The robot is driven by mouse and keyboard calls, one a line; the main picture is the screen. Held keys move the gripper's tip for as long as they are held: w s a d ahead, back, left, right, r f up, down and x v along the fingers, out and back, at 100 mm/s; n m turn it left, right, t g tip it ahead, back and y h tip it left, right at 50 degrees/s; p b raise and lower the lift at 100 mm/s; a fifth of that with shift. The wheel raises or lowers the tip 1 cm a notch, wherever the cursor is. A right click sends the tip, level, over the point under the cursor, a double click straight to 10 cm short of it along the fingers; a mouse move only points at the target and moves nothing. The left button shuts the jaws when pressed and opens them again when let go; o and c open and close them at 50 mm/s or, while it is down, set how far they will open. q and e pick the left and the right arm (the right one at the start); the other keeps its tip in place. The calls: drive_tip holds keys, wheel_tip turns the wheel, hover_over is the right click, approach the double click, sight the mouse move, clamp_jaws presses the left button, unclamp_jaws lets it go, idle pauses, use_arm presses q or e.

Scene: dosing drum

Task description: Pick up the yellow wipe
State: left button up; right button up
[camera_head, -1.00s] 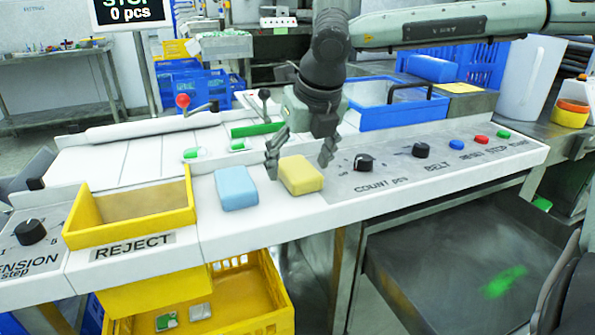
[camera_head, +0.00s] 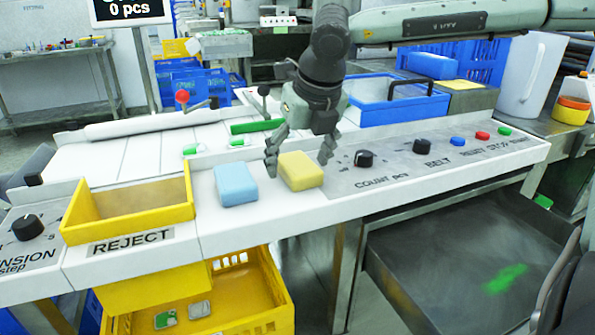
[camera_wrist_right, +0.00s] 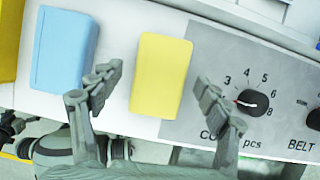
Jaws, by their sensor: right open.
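The yellow wipe (camera_head: 301,171) is a rounded block lying on the white front ledge of the machine. My right gripper (camera_head: 298,165) is open just above and behind it in the head view, with one finger toward each side. In the right wrist view the yellow wipe (camera_wrist_right: 161,75) lies between the two open fingers of the right gripper (camera_wrist_right: 158,82), with a gap on both sides. A blue wipe (camera_head: 236,185) lies just left of the yellow one; it also shows in the wrist view (camera_wrist_right: 65,52). My left gripper is not in view.
A yellow reject bin (camera_head: 129,213) is set in the ledge at the left. The control panel with a count knob (camera_head: 364,158) and coloured buttons lies right of the wipe. A blue-framed lidded box (camera_head: 402,103) stands behind. A yellow crate (camera_head: 241,290) sits below.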

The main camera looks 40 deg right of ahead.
sight(296, 164)
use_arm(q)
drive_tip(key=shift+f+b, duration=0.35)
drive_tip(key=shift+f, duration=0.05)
use_arm(e)
drive_tip(key=shift+f, duration=0.15)
drive_tip(key=c, duration=1)
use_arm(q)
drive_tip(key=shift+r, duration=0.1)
use_arm(e)
drive_tip(key=shift+r+p, duration=0.3)
drive_tip(key=shift+p, duration=0.35)
drive_tip(key=r, duration=0.4)
drive_tip(key=shift+w+a+r, duration=0.1)
drive_tip(key=shift+a+r, duration=0.15)
use_arm(q)
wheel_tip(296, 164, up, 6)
drive_tip(key=b, duration=0.1)
drive_tip(key=shift+b, duration=0.3)
use_arm(e)
drive_tip(key=a+r, duration=0.2)
drive_tip(key=a, duration=0.1)
drive_tip(key=w+a+r, duration=0.1)
drive_tip(key=a+r, duration=0.1)
drive_tip(key=a, duration=0.2)
drive_tip(key=w+a+r, duration=0.1)
drive_tip(key=a+r, duration=0.1)
drive_tip(key=a, duration=0.2)
drive_tip(key=shift+w+r, duration=0.1)
drive_tip(key=shift+r, duration=0.15)
